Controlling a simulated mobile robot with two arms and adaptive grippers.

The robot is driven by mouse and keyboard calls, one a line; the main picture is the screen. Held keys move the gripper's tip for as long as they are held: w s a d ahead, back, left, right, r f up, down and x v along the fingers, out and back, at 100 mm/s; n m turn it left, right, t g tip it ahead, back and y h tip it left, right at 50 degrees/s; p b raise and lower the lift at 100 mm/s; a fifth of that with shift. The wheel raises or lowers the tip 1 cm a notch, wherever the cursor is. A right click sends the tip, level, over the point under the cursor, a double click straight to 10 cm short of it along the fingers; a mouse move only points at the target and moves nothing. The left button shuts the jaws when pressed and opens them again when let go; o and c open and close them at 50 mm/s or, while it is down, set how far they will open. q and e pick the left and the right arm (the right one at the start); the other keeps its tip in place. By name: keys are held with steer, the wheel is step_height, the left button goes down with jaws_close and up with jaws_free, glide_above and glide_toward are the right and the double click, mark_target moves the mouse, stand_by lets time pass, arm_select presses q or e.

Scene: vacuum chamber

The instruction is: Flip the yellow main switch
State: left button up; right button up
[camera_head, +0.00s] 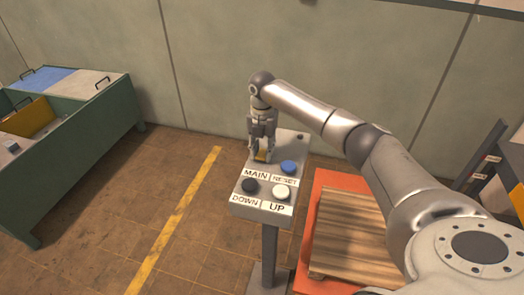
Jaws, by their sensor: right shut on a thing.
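The yellow main switch (261,155) sits on the top left of the grey control panel (266,190), above the MAIN label (256,174). Only a small yellow part of it shows under my right gripper. My right gripper (261,152) reaches in from the right, points down at the panel and is shut on the yellow switch. Its fingers cover most of the switch, so I cannot tell the switch's position. My left gripper is not in view.
A blue RESET button (288,167), a black DOWN button (250,186) and a white UP button (282,192) are close by on the panel. An orange platform (308,232) with wooden boards (345,235) stands at right, a green bin (75,150) at left.

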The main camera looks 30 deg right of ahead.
mark_target(263, 153)
steer(key=shift+r, duration=0.1)
steer(key=o, duration=1)
steer(key=shift+r, duration=0.15)
step_height(263, 153, up, 12)
steer(key=shift+f, duration=0.2)
steer(key=shift+f, duration=0.1)
